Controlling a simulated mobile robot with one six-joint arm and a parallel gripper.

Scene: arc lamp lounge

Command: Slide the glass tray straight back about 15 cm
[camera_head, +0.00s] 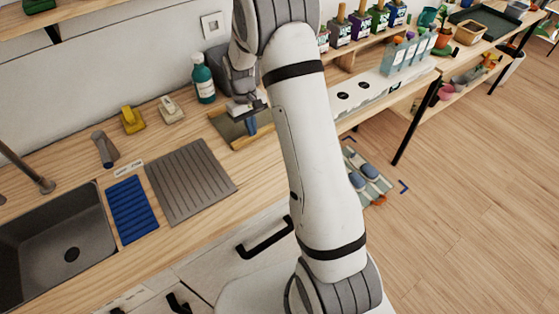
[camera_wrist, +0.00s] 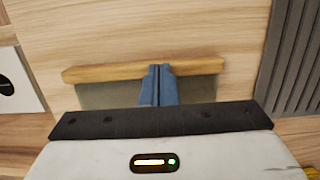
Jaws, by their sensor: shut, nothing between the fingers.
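The glass tray (camera_head: 228,126) lies on the wooden counter beside the wall, a dull olive panel with light wooden edging. My arm and gripper cover part of it in the head view. In the wrist view one wooden edge of the tray (camera_wrist: 105,73) runs across the picture, with the olive panel behind my gripper body. My gripper (camera_head: 251,130) points down at the tray with its blue fingers together and empty. In the wrist view the fingertips (camera_wrist: 158,69) overlap the wooden edge near its middle; I cannot tell whether they touch it.
A teal bottle (camera_head: 203,78) stands close behind the tray toward the wall. A grey ribbed mat (camera_head: 190,182) lies to the left, then a blue ribbed mat (camera_head: 132,209) and the sink (camera_head: 60,240). A white holed panel (camera_head: 372,90) is to the right. Bare counter lies around the tray.

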